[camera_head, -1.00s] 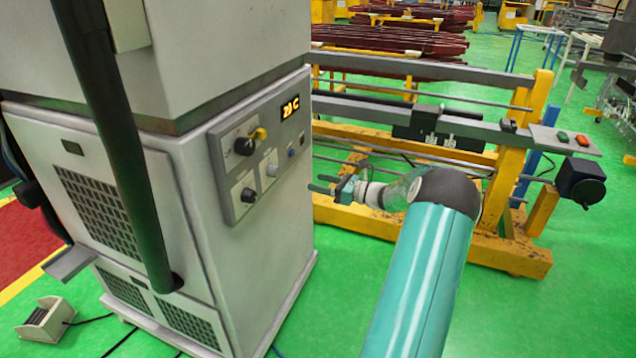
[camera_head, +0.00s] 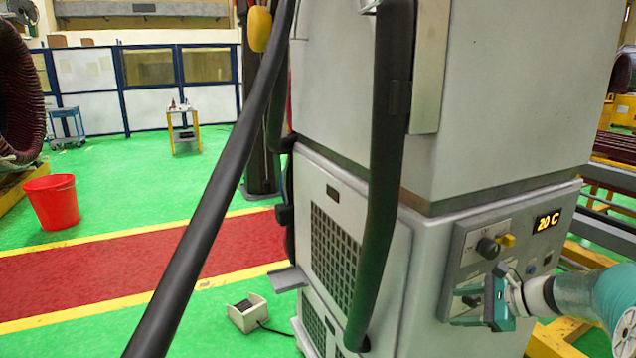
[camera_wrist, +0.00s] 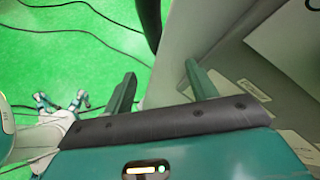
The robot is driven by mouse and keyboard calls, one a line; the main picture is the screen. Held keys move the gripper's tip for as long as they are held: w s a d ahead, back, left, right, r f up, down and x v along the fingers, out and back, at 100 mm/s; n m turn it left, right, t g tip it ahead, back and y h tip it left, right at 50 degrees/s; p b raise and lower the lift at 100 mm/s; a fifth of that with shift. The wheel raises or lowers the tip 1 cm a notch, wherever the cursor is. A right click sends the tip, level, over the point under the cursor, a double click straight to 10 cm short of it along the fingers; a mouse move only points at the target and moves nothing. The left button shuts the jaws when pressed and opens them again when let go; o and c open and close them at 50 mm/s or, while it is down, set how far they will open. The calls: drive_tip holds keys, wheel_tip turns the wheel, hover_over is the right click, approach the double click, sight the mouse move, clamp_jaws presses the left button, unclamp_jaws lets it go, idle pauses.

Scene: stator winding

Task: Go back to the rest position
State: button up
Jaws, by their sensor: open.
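My gripper (camera_head: 466,308) is at the lower right of the head view, in front of the control panel (camera_head: 477,241) of the grey cabinet. Its teal fingers point left in that view and hide part of the panel's lower knobs. In the wrist view the two fingers (camera_wrist: 160,88) stand apart with nothing between them. The cabinet's side (camera_wrist: 240,68) fills the right of the wrist view, close to the right finger. I cannot tell whether the finger touches it.
Thick black hoses (camera_head: 384,190) run down beside the cabinet. A foot pedal (camera_head: 247,313) with a cable lies on the green floor. A red bucket (camera_head: 52,202) stands at the left. Black cables (camera_wrist: 75,25) cross the floor in the wrist view.

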drive_tip(key=s+a+r+n+g+h, duration=0.2)
drive_tip(key=s+a+n, duration=0.25)
drive_tip(key=a, duration=0.35)
drive_tip(key=s+a+r+n+g+h, duration=0.2)
drive_tip(key=s+a+n, duration=0.25)
drive_tip(key=a, duration=0.35)
drive_tip(key=s+a+r+n+t+h, duration=0.1)
drive_tip(key=s+a+n+h, duration=0.1)
drive_tip(key=s+n, duration=0.4)
drive_tip(key=s+a+r+n+h, duration=0.1)
drive_tip(key=s+a+n, duration=0.3)
drive_tip(key=s, duration=0.5)
drive_tip(key=shift+s+n+t+h, duration=0.2)
drive_tip(key=shift+n+t+h, duration=0.2)
drive_tip(key=shift+n+h, duration=0.55)
drive_tip(key=shift+r+n+y, duration=0.1)
drive_tip(key=shift+n+y, duration=0.15)
drive_tip(key=c, duration=0.5)
drive_tip(key=shift+o, duration=0.2)
drive_tip(key=shift+a, duration=0.15)
drive_tip(key=shift+a, duration=0.15)
